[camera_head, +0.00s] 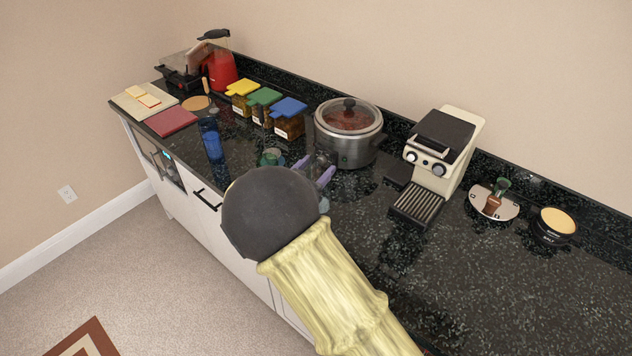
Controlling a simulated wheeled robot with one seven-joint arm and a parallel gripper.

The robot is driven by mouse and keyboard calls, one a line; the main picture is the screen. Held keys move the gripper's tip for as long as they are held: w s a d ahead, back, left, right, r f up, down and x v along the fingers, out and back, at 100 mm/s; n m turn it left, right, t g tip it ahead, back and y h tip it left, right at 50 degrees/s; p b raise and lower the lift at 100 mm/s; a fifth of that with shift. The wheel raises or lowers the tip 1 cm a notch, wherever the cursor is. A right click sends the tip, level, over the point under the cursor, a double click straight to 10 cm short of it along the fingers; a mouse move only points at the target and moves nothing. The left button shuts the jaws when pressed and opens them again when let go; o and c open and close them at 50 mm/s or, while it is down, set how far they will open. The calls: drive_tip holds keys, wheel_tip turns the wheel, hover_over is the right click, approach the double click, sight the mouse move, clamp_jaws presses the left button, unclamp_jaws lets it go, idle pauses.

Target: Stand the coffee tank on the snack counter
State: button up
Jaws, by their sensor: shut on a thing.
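My gripper (316,168) is over the black stone snack counter (500,290), in front of the slow cooker. Its purple fingers are shut on a small greyish, see-through thing, which I take to be the coffee tank (319,161). My dark round wrist hides most of it, so I cannot tell whether it touches the counter or is upright. The coffee machine (446,145), cream and black, stands to the right of the gripper.
The slow cooker (348,135) is just behind my gripper. Jars with yellow, green and blue lids (290,117) and a blue bottle (210,140) stand to the left. A tamper on a stand (493,203) and a round tub (556,223) are at the right. The front right counter is clear.

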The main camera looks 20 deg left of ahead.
drive_tip(key=shift+f+p, duration=0.35)
drive_tip(key=shift+f, duration=1.7)
drive_tip(key=shift+f, duration=0.1)
drive_tip(key=o, duration=1.4)
drive_tip(key=shift+c, duration=0.2)
drive_tip(key=b+v, duration=0.2)
drive_tip(key=v, duration=1)
drive_tip(key=shift+b, duration=0.3)
